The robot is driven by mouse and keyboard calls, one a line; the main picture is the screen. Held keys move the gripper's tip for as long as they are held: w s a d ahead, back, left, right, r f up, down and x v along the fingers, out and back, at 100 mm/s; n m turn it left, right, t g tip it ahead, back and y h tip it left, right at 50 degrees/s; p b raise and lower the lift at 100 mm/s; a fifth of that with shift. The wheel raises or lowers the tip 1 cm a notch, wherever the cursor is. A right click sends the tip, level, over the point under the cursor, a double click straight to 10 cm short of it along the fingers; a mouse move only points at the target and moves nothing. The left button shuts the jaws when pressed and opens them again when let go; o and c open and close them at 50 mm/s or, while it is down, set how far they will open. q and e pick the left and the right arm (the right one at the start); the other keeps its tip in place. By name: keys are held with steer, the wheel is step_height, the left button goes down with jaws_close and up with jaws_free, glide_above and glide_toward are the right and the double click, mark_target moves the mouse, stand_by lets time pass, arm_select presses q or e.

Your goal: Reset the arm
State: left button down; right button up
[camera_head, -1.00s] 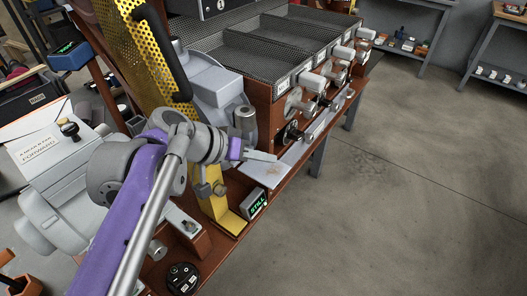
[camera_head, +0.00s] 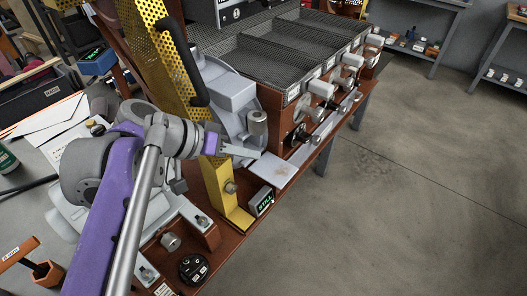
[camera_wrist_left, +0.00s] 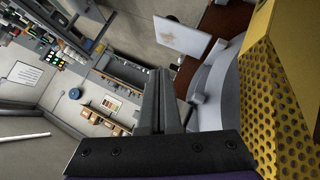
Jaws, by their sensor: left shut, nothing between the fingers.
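My left arm, purple and grey, comes in from the lower left of the head view. My left gripper (camera_head: 243,152) is in front of the roaster's grey metal housing (camera_head: 232,88), with its fingers pointing right. It is shut and empty. In the left wrist view the closed fingers (camera_wrist_left: 159,100) stand in the middle of the picture, with nothing between them. My right gripper is in neither view.
The yellow perforated guard (camera_head: 160,50) rises close behind my left wrist and also fills the right of the wrist view (camera_wrist_left: 295,95). A small display (camera_head: 261,203) sits on the brown bench edge. Sample trays (camera_head: 285,45) stand behind. Floor at right (camera_head: 420,200) is clear.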

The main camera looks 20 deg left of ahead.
arm_select(q)
steer(key=s+f+g+y, duration=0.1)
steer(key=s+f+y, duration=0.1)
steer(key=s+f, duration=0.45)
steer(key=s+f+n+g+y, duration=0.1)
steer(key=s+f+y, duration=0.25)
steer(key=f, duration=0.65)
steer(key=s+f+g+y, duration=0.1)
steer(key=s+f+y, duration=0.1)
steer(key=s+f, duration=0.5)
steer(key=w+a+r+t+p, duration=0.1)
steer(key=w+r+p, duration=0.2)
steer(key=r+p, duration=1.4)
steer(key=shift+w+r+p, duration=0.15)
steer(key=shift+r+p, duration=0.15)
steer(key=shift+r, duration=0.1)
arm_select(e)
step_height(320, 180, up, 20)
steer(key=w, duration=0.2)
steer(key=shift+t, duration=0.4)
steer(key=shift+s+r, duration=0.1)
